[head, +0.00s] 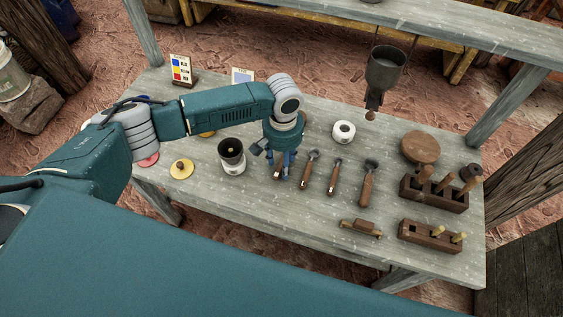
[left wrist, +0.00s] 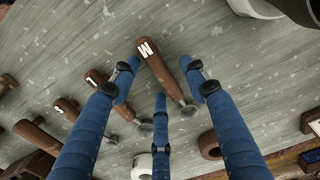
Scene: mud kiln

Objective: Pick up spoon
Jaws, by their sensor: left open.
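My left gripper (head: 283,174) has three blue fingers, spread apart and empty, pointing down over the table. In the head view the gripper partly hides this tool (head: 277,175). I cannot tell for certain which is the spoon. My right gripper is not in view.
A dark cup (head: 233,163) stands close left of the gripper. A white roll (head: 343,131), a round wooden disc (head: 421,147) and wooden tool blocks (head: 434,194) (head: 431,236) lie to the right. A small wooden piece (head: 361,229) lies near the front edge.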

